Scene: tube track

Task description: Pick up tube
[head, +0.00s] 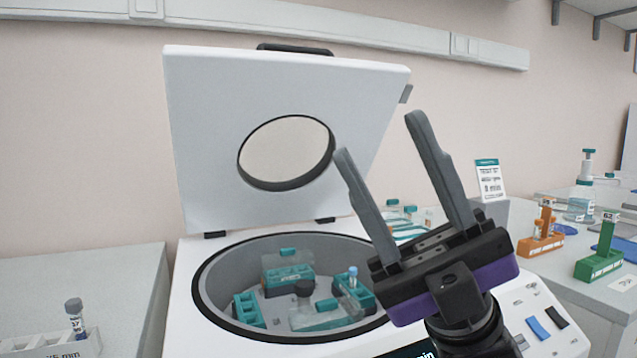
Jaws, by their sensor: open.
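My gripper (378,140) is open and empty, with its two grey fingers pointing up and apart in front of the raised centrifuge lid. One tube (353,277) with a light blue cap stands in a teal holder (357,292) inside the centrifuge bowl, just left of and below my gripper. Another tube (75,318) with a grey cap and a label stands upright in a white rack (55,345) at the lower left. The frame does not show which tube the task names. My gripper touches neither tube.
The open centrifuge (185,320) has its white lid (205,140) raised and several teal holders inside its dark rim. An orange rack (540,243) and a green rack (598,264) stand on the right bench. A sign (489,180) stands behind my gripper. The left bench (90,275) is mostly clear.

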